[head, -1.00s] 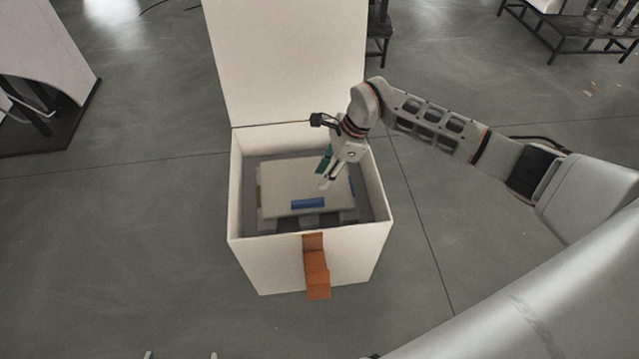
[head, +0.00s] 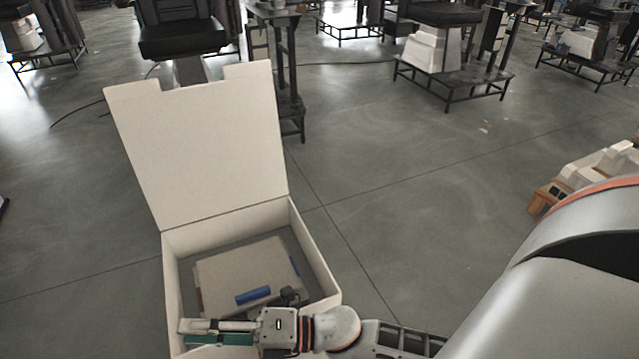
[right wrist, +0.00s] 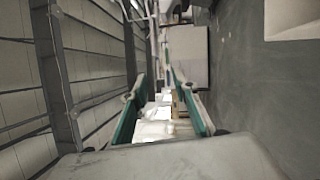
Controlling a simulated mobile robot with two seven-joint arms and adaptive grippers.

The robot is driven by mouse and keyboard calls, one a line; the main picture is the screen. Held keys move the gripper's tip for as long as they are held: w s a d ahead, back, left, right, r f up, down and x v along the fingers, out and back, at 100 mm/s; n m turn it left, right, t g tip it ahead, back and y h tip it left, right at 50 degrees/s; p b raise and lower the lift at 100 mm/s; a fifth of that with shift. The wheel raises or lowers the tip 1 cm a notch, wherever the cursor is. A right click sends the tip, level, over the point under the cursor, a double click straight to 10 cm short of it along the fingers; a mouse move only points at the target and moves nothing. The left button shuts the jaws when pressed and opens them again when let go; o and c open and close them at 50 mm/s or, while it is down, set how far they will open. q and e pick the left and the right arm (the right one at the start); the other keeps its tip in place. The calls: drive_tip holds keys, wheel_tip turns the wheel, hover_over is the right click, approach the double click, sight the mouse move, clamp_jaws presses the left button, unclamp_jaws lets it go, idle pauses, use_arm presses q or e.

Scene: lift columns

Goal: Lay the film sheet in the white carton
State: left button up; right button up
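The white carton (head: 318,265) stands on the floor at the lower left of the head view, its lid (head: 205,140) raised. Inside lies a flat beige sheet-like piece (head: 222,268) with a blue strip (head: 253,295) on it; I cannot tell whether this is the film sheet. My right gripper (head: 185,332) points left across the front part of the carton, above it, and hides the front wall. In the right wrist view, the teal-lined fingers of my right gripper (right wrist: 155,88) are apart, with nothing seen held between them. My left gripper is not in view.
A low wooden pallet with pale blocks (head: 597,175) is at the right edge of the head view. A black-topped stand (head: 180,35) and dark racks (head: 450,65) stand behind.

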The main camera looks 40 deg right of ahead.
drive_tip(key=s+d+f+m+g+h, duration=0.1)
drive_tip(key=s+d+f+m+h, duration=1.1)
drive_tip(key=m, duration=1.2)
drive_tip(key=s+d+f, duration=0.2)
drive_tip(key=s+d, duration=0.1)
drive_tip(key=d, duration=0.1)
drive_tip(key=shift+s+d+f+m+h, duration=0.2)
drive_tip(key=shift+d+f+m+h, duration=0.05)
drive_tip(key=shift+m+h, duration=0.05)
use_arm(q)
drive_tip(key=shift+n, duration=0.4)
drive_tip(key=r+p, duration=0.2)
drive_tip(key=p, duration=0.4)
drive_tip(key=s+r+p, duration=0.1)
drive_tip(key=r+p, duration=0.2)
drive_tip(key=p, duration=0.4)
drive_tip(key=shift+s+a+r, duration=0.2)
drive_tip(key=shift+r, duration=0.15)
use_arm(e)
drive_tip(key=shift+m, duration=0.4)
drive_tip(key=r, duration=0.3)
drive_tip(key=s+r, duration=0.1)
drive_tip(key=r, duration=0.1)
drive_tip(key=shift+s+d+r, duration=0.15)
drive_tip(key=shift+r, duration=0.25)
